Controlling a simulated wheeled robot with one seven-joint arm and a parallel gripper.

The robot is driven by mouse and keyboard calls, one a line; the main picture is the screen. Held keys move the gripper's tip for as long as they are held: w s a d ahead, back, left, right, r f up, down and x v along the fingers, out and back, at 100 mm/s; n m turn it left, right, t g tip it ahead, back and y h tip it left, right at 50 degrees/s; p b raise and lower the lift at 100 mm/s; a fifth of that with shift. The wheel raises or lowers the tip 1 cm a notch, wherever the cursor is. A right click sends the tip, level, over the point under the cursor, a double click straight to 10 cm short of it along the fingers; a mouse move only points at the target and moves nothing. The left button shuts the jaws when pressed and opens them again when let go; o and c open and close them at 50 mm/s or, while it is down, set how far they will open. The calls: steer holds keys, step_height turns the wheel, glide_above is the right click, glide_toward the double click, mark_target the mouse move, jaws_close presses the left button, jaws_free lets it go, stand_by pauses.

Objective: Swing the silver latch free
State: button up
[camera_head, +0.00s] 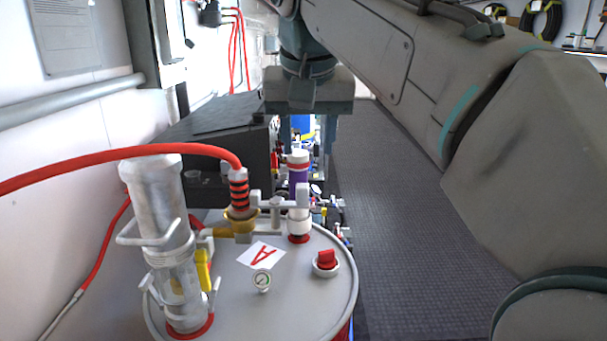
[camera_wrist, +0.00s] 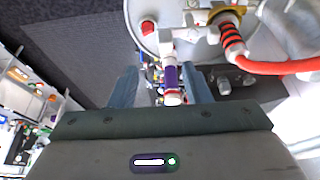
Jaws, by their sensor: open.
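A silver-grey latch bar with upright ends (camera_head: 278,202) sits on top of the drum, between the red hose's coupling (camera_head: 239,195) and a white-and-purple tube (camera_head: 298,175). The latch also shows at the top of the wrist view (camera_wrist: 190,34). My gripper (camera_head: 307,132) points down beyond the tube in the head view, apart from the latch. In the wrist view its two fingers (camera_wrist: 162,88) are spread and empty. The purple tube (camera_wrist: 171,76) appears between them, but whether it lies in their reach I cannot tell.
A red hose (camera_head: 90,172) arches in from the left. A dark case (camera_head: 215,140) stands behind. Dark floor (camera_head: 400,220) lies clear at right.

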mark_target(303, 186)
steer(key=x, duration=0.7)
steer(key=a+x, duration=0.1)
steer(key=x, duration=0.3)
steer(key=shift+w+f+b, duration=0.2)
steer(key=shift+w+b, duration=0.1)
steer(key=shift+w, duration=0.2)
jaws_close()
